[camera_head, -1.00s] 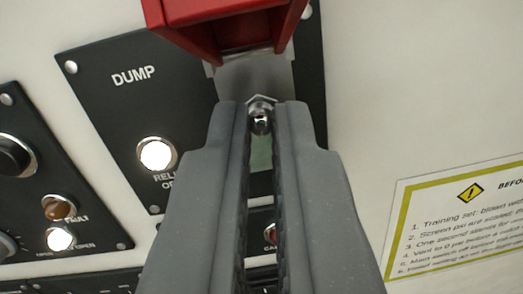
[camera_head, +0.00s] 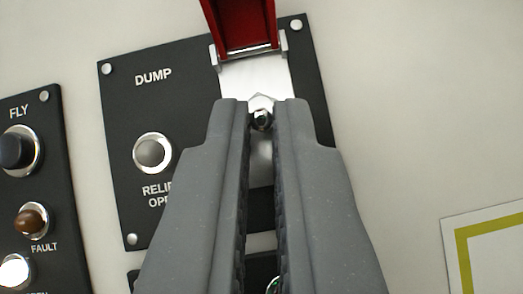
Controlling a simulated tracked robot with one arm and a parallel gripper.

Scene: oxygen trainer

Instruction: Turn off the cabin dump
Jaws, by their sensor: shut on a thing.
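The black DUMP panel (camera_head: 120,110) fills the middle of the view. Its red guard cover (camera_head: 240,25) is lifted open at the top, on a silver bracket (camera_head: 250,75). Below the cover, the metal toggle lever (camera_head: 261,119) shows its tip between my fingertips. My gripper (camera_head: 263,108) is shut on this lever, and its fingers hide the panel below it. The round RELIEF OPEN lamp (camera_head: 150,153), left of the fingers, is grey and unlit. Part of its label is hidden by my left finger.
At the left edge is another black panel (camera_head: 55,150) with a dark knob (camera_head: 17,150), a brown FAULT lamp (camera_head: 31,221) and a lit white lamp (camera_head: 14,272). A yellow-bordered placard (camera_head: 465,260) is at the lower right.

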